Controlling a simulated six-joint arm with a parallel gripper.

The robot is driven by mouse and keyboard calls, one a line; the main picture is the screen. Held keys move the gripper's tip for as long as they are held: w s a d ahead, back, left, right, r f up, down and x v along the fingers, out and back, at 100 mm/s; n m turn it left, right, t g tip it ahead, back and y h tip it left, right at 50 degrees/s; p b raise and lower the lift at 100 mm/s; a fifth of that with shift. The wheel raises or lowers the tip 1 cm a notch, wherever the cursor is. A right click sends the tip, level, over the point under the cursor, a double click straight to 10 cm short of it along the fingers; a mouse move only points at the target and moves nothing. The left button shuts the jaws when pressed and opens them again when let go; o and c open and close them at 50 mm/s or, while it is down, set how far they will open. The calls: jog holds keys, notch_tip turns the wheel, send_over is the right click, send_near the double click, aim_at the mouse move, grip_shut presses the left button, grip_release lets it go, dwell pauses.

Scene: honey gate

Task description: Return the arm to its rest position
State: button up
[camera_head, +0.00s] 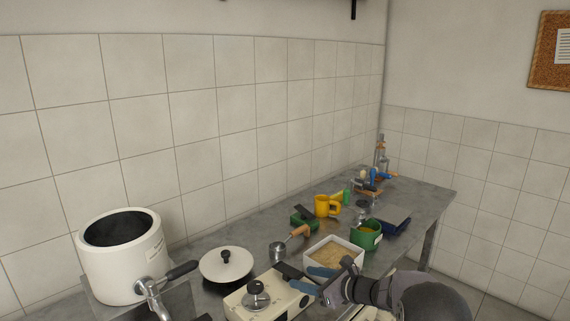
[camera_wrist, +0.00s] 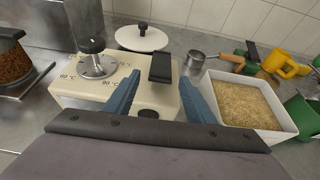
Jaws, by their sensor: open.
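My gripper (camera_head: 308,279) reaches in from the lower right in the head view, its blue fingers over the right end of a cream control box (camera_head: 250,301). In the wrist view the two blue fingers of the gripper (camera_wrist: 160,92) are spread apart with nothing held between them. Below and beyond them is the cream control box (camera_wrist: 75,88), with a metal dial (camera_wrist: 96,62), temperature marks, and a black lever (camera_wrist: 160,67). I cannot tell whether the fingers touch the box.
A white tank (camera_head: 125,268) with a metal tap (camera_head: 153,290) stands left. A white lid (camera_head: 226,268), a metal pot (camera_head: 278,250), a tray of grainy material (camera_head: 358,247), a green mug (camera_head: 366,238) and a yellow mug (camera_head: 322,206) crowd the counter. Space above is free.

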jog(key=s+a+n+g+h+p, duration=0.25)
jog(key=s+n+g, duration=0.45)
jog(key=s+n, duration=1)
jog(key=s+d+n+g+h+p, duration=0.1)
jog(key=s+d+n, duration=0.4)
jog(key=s, duration=0.6)
jog(key=s+d+n+g+h+p, duration=0.1)
jog(key=s+d+n+h+p, duration=0.2)
jog(key=s, duration=0.9)
jog(key=d+r+n+h, duration=0.1)
jog(key=d+h, duration=0.2)
jog(key=shift+s+n+g+p, duration=0.2)
jog(key=shift+n+g+p, duration=0.1)
jog(key=shift+n, duration=0.1)
